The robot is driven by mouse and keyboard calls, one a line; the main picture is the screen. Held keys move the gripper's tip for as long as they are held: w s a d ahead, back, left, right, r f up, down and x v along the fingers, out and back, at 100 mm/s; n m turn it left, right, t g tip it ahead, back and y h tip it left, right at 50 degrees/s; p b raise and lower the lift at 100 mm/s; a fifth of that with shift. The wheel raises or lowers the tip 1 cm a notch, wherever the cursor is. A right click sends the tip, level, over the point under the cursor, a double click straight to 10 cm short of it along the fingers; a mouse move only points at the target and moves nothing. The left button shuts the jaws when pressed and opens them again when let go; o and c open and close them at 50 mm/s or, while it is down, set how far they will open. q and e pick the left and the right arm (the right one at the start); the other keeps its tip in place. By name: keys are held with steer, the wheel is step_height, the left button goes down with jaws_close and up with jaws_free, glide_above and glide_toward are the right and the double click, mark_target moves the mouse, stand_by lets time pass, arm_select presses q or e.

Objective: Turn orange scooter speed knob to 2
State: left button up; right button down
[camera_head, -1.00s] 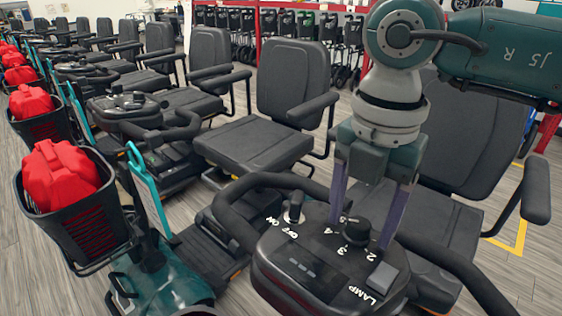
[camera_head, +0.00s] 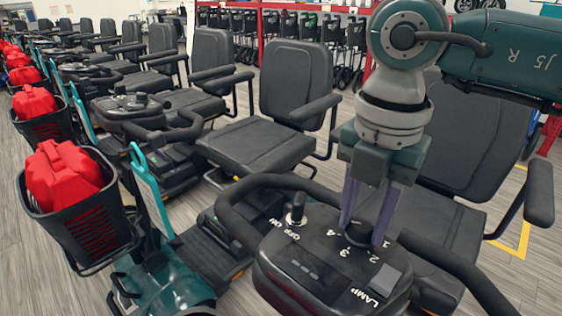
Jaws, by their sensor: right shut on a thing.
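The nearest scooter's dark control console (camera_head: 335,282) is at the bottom centre. Its speed dial has white numerals 1 to 4 around a black knob (camera_head: 359,234). My right gripper (camera_head: 362,236) comes down from above and is shut on this knob, one purple-grey finger on each side. The fingers hide most of the knob, so I cannot tell which number it points to. No orange body shows on this scooter. My left gripper is not in view.
On the same console are an ON/OFF key switch (camera_head: 296,209) and a grey LAMP switch (camera_head: 385,280). Black handlebars (camera_head: 246,192) curve around it. A teal scooter (camera_head: 160,287) with a red container (camera_head: 63,177) in its basket stands left, heading a row of scooters.

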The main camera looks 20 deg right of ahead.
steer(key=shift+n, duration=0.3)
steer(key=n+b, duration=0.1)
steer(key=n, duration=0.1)
steer(key=shift+n, duration=0.4)
steer(key=n+b, duration=0.1)
steer(key=n, duration=0.1)
steer(key=shift+d+n+t+y, duration=0.1)
steer(key=shift+n+t+y, duration=0.2)
steer(key=shift+n+y, duration=0.1)
steer(key=n+b, duration=0.2)
steer(key=n, duration=0.3)
steer(key=shift+f+y, duration=0.1)
steer(key=shift+y, duration=0.2)
steer(key=n+b, duration=0.2)
steer(key=n, duration=0.1)
steer(key=shift+d+n+y+b, duration=0.1)
steer(key=shift+n+y+b, duration=0.2)
steer(key=shift+n+y, duration=0.1)
steer(key=n+b, duration=0.2)
steer(key=n, duration=0.1)
steer(key=shift+n, duration=0.3)
steer(key=n+y+b, duration=0.1)
steer(key=n+b, duration=0.1)
steer(key=n, duration=0.2)
steer(key=shift+d, duration=0.1)
steer(key=shift+n, duration=0.5)
